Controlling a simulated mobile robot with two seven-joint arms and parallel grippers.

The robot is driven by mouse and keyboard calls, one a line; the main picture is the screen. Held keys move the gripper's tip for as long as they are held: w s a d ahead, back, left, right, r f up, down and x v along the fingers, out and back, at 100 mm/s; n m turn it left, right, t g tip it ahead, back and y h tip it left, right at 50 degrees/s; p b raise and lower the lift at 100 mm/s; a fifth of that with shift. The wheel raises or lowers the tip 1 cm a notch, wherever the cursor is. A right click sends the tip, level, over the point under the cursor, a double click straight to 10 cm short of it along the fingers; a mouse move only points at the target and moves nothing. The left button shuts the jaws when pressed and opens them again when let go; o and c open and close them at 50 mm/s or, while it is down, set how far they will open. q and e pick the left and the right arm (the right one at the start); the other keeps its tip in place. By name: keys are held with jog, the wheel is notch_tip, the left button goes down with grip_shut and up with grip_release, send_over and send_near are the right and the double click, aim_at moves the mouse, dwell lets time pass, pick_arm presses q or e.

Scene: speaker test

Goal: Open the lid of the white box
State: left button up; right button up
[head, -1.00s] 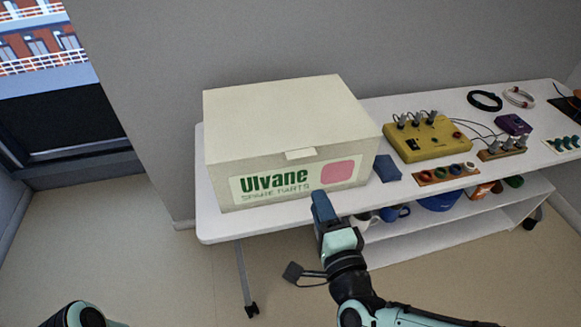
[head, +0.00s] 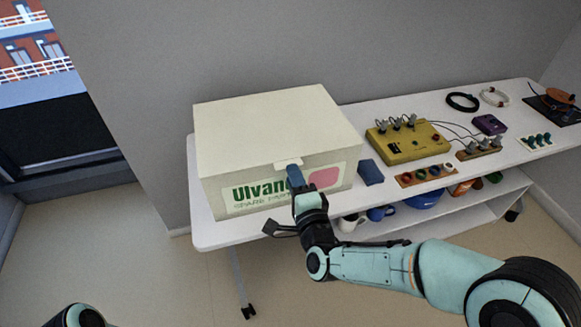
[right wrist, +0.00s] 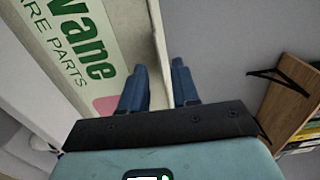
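The white box (head: 212,182) stands on the left end of the table, with a green "Ulvane" label and a pink patch on its front. Its lid (head: 270,122) lies flat and closed. A small tab (head: 288,162) sticks out from the lid's front edge. My right gripper (head: 295,175) is at the front of the box, right at the tab, and hides part of the label. In the right wrist view its two blue fingers (right wrist: 158,88) are apart, with the lid's edge seen between them; whether they touch it I cannot tell. My left gripper is out of view.
Right of the box on the white table (head: 215,232) are a dark blue block (head: 370,172), a yellow device with knobs (head: 410,142), small parts boards and cable rings. Mugs and bowls stand on the lower shelf. A grey wall is close behind.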

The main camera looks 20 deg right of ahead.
jog(key=w, duration=0.3)
jog(key=shift+w, duration=0.15)
grip_shut()
jog(key=shift+a, duration=0.1)
dwell(1.3)
